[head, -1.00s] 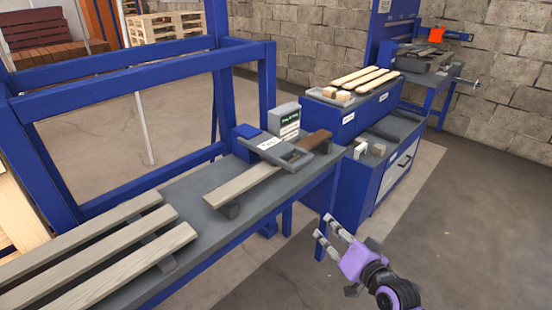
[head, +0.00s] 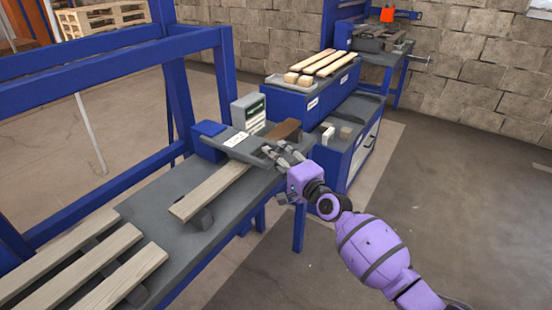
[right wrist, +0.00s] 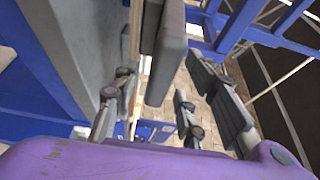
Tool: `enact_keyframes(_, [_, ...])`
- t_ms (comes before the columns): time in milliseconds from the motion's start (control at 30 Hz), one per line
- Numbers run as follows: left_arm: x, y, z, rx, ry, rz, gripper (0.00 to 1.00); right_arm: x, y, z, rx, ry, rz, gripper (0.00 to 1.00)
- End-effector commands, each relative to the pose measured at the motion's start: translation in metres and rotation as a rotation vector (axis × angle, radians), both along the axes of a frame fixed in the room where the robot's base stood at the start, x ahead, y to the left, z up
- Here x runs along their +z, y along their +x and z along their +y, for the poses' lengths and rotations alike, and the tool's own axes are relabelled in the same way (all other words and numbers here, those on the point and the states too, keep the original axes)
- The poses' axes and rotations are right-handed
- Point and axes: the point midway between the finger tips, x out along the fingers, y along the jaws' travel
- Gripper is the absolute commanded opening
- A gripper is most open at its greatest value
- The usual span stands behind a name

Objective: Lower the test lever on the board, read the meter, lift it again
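The test lever (head: 243,151) is a grey flat frame with a white label, hinged at a blue block (head: 208,131) on the bench. It lies low across a pale wooden board (head: 212,191), but I cannot tell whether it touches the board. The meter (head: 249,112) is a grey box with a dark green face behind the lever; its reading is too small to make out. My right gripper (head: 281,153) is open at the lever's right end. In the right wrist view its fingers stand apart on either side of a grey bar (right wrist: 168,55). My left gripper is out of view.
A blue gantry frame (head: 120,47) rises behind the grey bench (head: 180,240). Pale slats (head: 75,262) lie at the front left. A blue cabinet (head: 310,103) with wooden pieces on top stands beyond the bench. The floor on the right is clear.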

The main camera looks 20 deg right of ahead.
Motion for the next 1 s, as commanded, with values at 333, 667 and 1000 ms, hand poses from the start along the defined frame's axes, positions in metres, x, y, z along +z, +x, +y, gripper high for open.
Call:
enact_keyframes(333, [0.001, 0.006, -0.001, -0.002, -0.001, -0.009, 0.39, 0.000, 0.006, 0.002, 0.000, -0.001, 0.000, 0.39])
enact_keyframes(667, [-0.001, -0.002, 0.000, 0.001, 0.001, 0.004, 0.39, 0.000, 0.006, 0.002, 0.000, -0.001, 0.000, 0.00])
enact_keyframes(1000, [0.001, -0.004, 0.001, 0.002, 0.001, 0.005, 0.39, 0.002, 0.008, 0.002, 0.000, -0.002, 0.004, 0.00])
